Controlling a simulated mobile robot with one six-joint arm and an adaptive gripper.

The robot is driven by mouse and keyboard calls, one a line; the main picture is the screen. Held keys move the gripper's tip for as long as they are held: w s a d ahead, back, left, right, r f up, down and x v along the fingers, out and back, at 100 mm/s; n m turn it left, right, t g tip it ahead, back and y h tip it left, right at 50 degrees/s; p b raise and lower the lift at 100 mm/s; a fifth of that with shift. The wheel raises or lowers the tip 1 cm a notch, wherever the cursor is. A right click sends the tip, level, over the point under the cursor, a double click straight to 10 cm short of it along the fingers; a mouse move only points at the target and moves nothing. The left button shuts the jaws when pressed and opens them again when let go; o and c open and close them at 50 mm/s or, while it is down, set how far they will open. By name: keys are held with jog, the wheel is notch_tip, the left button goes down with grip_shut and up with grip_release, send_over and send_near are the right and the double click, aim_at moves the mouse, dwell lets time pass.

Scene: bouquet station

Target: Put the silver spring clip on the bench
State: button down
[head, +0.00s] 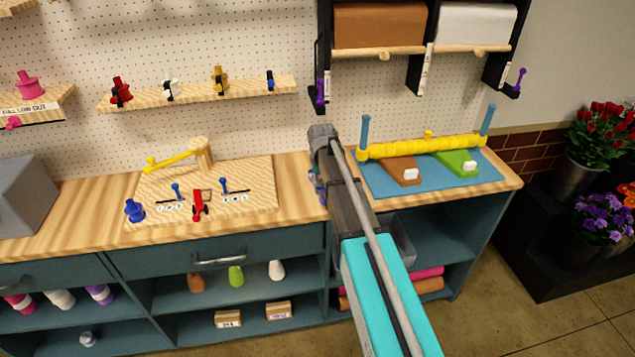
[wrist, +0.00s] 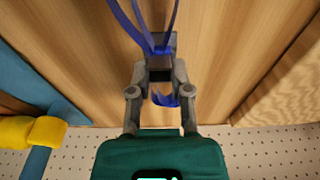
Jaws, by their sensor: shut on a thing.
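My gripper (head: 319,190) is low over the bench (head: 70,222), between the pale board and the blue mat. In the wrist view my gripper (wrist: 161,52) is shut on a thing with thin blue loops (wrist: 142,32). A blue end also shows between the fingers. The fingers hide most of it, and I see no clear silver spring clip in the jaws. I cannot tell whether the held thing touches the bench. A small silvery-white thing (head: 87,339) sits in the low left shelf; its kind is too small to tell.
A pale board (head: 255,172) with a yellow lever, blue pegs and a red clip lies left of my gripper. A blue mat (head: 385,184) with a yellow roller lies to the right. A wall shelf (head: 190,94) holds several coloured clips. Bare bench shows at left.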

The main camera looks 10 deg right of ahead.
aim_at(321, 191)
jog(key=shift+f, duration=0.2)
jog(key=c, duration=0.6)
grip_release()
jog(key=shift+o, duration=0.2)
jog(key=shift+r, duration=0.25)
notch_tip(321, 191, up, 12)
jog(key=s+p, duration=0.1)
jog(key=p, duration=1.1)
jog(key=shift+s, duration=0.2)
jog(key=shift+f, duration=0.1)
jog(key=s+g, duration=0.1)
jog(key=s, duration=2.4)
jog(key=shift+s+a, duration=0.3)
jog(key=shift+a, duration=0.1)
